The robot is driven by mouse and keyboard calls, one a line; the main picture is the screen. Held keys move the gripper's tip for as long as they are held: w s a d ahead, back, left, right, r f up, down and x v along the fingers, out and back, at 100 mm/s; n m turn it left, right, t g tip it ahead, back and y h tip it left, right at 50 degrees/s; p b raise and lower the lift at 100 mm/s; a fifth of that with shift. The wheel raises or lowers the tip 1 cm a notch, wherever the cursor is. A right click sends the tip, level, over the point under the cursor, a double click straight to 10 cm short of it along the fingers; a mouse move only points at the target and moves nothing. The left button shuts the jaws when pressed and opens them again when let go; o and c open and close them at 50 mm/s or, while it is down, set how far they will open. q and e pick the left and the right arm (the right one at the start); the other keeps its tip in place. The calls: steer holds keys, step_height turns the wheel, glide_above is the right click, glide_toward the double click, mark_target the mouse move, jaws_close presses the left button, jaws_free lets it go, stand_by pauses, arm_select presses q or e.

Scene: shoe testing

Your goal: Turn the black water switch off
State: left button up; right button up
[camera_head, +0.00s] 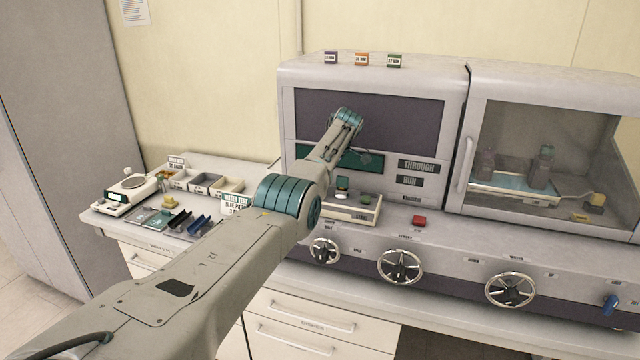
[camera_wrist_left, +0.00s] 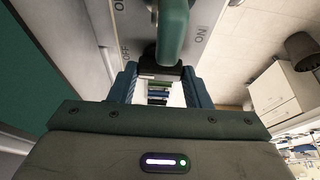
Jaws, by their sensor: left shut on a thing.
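In the left wrist view the blue fingers of my left gripper (camera_wrist_left: 160,82) are closed on a black piece (camera_wrist_left: 158,70), which I take for the black switch. A rounded teal part (camera_wrist_left: 172,38) stands just above it, partly covering it. The panel (camera_wrist_left: 132,22) behind carries an OFF label on the left and an ON label on the right. How far the switch is turned cannot be read clearly. In the head view my left arm reaches up to the grey machine (camera_head: 295,85), and its fingers and the switch are hidden. My right gripper is not in view.
The machine front has several handwheels (camera_head: 400,266), a red button (camera_head: 419,221) and a blue valve (camera_head: 610,304). A small device (camera_head: 352,207) sits beside my left arm. A scale (camera_head: 126,192) and trays (camera_head: 206,183) stand on the left counter.

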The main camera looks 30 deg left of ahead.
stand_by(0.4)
arm_select(q)
steer(key=o, duration=1)
steer(key=shift+r, duration=0.1)
steer(key=shift+w+d+r+b, duration=0.15)
steer(key=shift+d+r+b, duration=0.05)
steer(key=shift+r+b, duration=0.2)
steer(key=b+v, duration=0.1)
steer(key=v, duration=0.3)
steer(key=shift+d+r+b, duration=0.1)
steer(key=shift+d+b, duration=0.05)
steer(key=shift+b, duration=0.2)
steer(key=p+v, duration=0.5)
steer(key=shift+d+r+p, duration=0.1)
steer(key=shift+r+p, duration=0.1)
steer(key=shift+p, duration=0.2)
